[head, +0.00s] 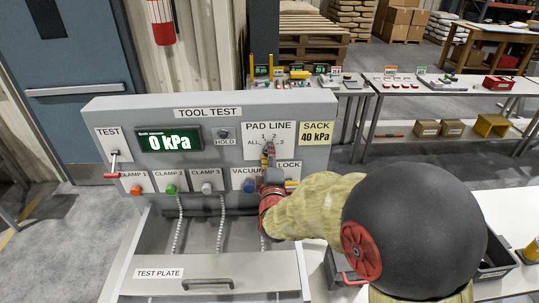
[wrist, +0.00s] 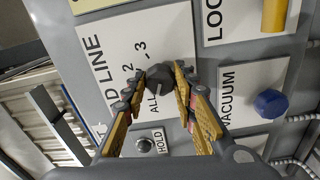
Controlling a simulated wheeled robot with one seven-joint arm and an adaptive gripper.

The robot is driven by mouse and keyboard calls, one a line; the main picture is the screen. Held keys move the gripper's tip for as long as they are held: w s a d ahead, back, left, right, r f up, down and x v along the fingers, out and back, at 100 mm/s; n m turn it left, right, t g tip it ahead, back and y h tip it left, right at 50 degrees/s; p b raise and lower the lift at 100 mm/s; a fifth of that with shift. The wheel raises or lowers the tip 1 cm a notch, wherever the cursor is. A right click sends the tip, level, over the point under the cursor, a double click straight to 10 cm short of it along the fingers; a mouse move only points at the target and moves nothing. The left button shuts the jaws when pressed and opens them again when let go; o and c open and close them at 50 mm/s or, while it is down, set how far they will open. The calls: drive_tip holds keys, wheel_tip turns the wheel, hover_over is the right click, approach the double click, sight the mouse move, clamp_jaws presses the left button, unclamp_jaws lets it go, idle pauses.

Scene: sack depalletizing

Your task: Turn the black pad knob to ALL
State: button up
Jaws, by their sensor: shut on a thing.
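The black pad knob (wrist: 158,90) sits on the white PAD LINE plate (wrist: 112,52) of the test panel. In the wrist view my gripper (wrist: 161,82) is shut on it, one finger on each side. The ALL mark shows beside the left finger, and the 2 and 3 marks are further up. The fingers hide part of the dial, and I cannot tell which mark the knob points to. In the head view my gripper (head: 268,150) reaches the PAD LINE plate (head: 260,128), and the knob is largely hidden.
The panel has a HOLD button (head: 224,134), a 0 kPa display (head: 170,139), a red-handled TEST lever (head: 113,165) and several coloured clamp knobs. The blue VACUUM knob (wrist: 271,103) and yellow LOCK handle (wrist: 274,16) are close to my gripper. A SACK 40 kPa sign (head: 315,133) is at right.

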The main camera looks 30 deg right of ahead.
drive_tip(key=o, duration=1.2)
drive_tip(key=v, duration=1.2)
